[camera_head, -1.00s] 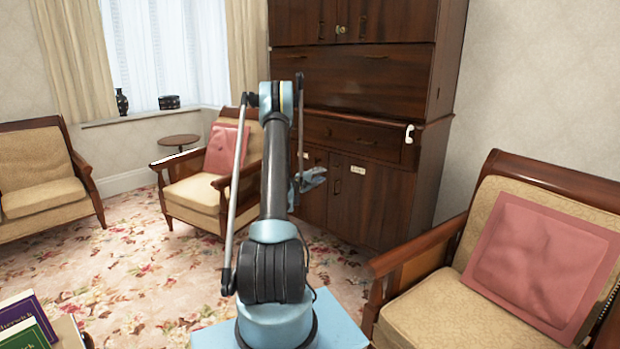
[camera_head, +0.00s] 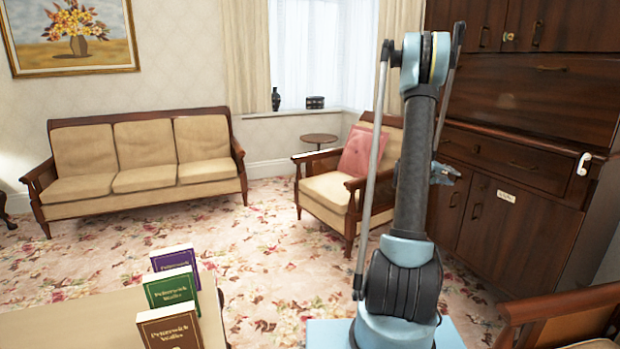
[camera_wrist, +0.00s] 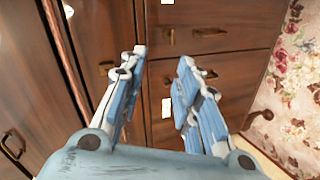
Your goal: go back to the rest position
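My arm stands upright at the right of the head view, in front of the dark cabinet. My gripper (camera_head: 445,173) shows small and partly hidden behind my arm, in front of the cabinet's lower part. In the wrist view my gripper (camera_wrist: 163,65) has its two blue fingers apart, with a clear gap between the tips and nothing held. Behind the fingers are the cabinet's wooden doors and handles.
The dark wooden cabinet (camera_head: 530,100) fills the right side. Three books, purple (camera_head: 174,262), green (camera_head: 171,289) and brown (camera_head: 170,330), stand on a table (camera_head: 70,328) at front left. An armchair (camera_head: 330,192) and a sofa (camera_head: 140,185) stand farther back. Flowered carpet lies clear between.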

